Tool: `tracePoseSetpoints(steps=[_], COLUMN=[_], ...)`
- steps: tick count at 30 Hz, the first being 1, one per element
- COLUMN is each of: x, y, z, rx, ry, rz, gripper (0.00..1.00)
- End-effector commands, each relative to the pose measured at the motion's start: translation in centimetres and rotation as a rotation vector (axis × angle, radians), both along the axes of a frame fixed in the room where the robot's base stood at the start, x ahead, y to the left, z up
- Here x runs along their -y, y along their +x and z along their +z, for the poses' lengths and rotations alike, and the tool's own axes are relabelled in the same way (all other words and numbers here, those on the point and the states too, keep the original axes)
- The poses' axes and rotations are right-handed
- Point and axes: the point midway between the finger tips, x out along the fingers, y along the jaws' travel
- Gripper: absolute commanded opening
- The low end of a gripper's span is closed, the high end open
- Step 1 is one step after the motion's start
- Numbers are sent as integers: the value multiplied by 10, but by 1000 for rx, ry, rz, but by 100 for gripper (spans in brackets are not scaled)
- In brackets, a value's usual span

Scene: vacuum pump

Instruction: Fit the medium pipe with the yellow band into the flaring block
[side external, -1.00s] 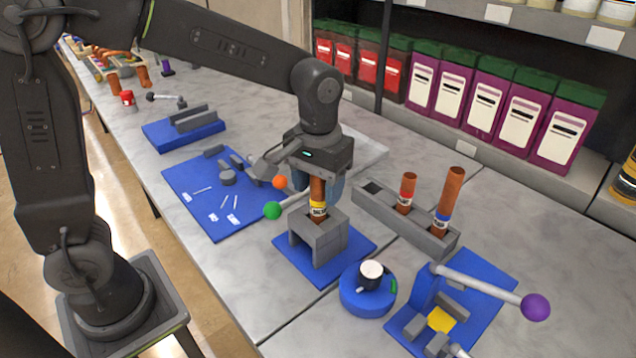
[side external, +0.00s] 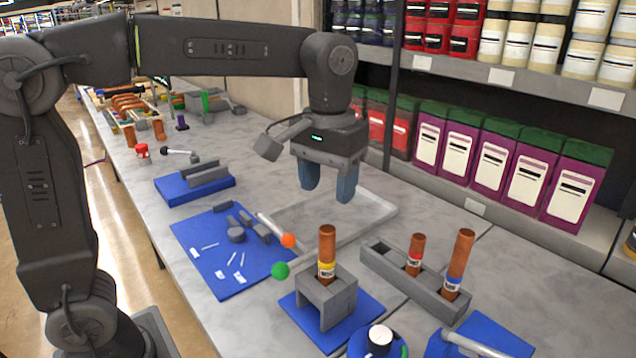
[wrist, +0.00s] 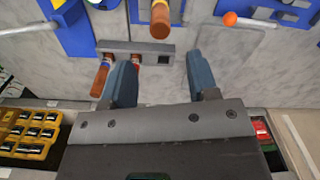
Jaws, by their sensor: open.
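The medium pipe with the yellow band (side external: 327,254) stands upright in the grey flaring block (side external: 330,301), which sits on a blue plate (side external: 295,316). Its lower end is hidden inside the block. The pipe's top also shows at the upper edge of the wrist view (wrist: 160,18). My gripper (side external: 328,190) is open and empty. It hangs above the work surface, higher than the pipe and behind it in the side view, clear of it. Its two blue-grey fingers are spread apart in the wrist view (wrist: 163,80).
A grey rack (side external: 400,277) right of the block holds a red-banded pipe (side external: 416,254) and a taller blue-banded pipe (side external: 459,263); one slot is empty. Shelves border the back.

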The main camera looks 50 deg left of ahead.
Motion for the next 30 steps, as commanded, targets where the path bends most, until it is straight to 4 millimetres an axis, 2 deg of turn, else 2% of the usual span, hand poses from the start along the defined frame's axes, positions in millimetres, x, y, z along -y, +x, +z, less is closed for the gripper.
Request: tracePoseSetpoints(steps=[5,8,11,15,21,25,30], x=[-2,-11,-26,-47,-65,-70,-72], y=[-4,-17,-42,-83,-128,-142,-147], z=[4,5,3,-11,-42,-57,-63], rx=[10,51,127,262,418,472,491], ry=[-2,-8,-15,-6,34,56,66], rz=[-4,-22,-60,-130,-214,-245,-259], gripper=[54,54,54,54,54,54,54])
